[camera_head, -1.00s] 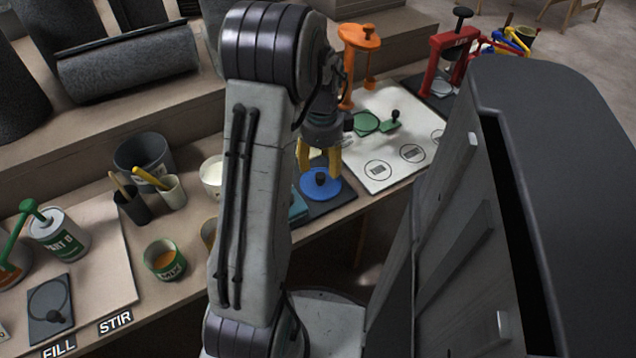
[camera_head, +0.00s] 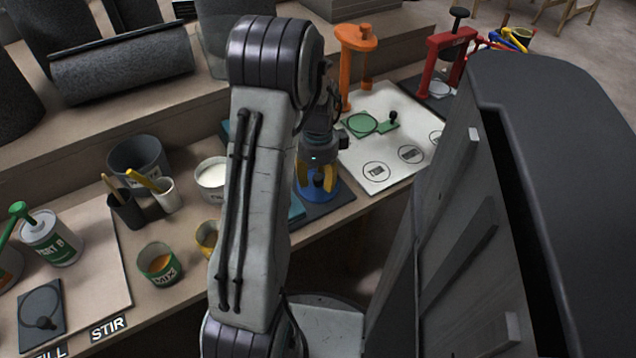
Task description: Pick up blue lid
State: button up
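The blue lid (camera_head: 319,198) lies on a dark mat on the bench, just right of my upright arm link. My gripper (camera_head: 317,183) points down right over it. Its two yellow fingers stand apart, one on each side of the lid's dark knob, with their tips close to the lid's top. The fingers hide much of the knob and the lid's upper face. I see a gap between the fingers, but whether they touch the knob is too small to tell.
A white board (camera_head: 377,153) with a green lid (camera_head: 362,124) lies to the right. An orange press (camera_head: 355,60) and a red press (camera_head: 445,62) stand behind. White (camera_head: 212,178) and MIX (camera_head: 159,264) cups are left of my arm.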

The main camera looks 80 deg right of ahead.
jog(key=c, duration=0.7)
jog(key=shift+r, duration=0.15)
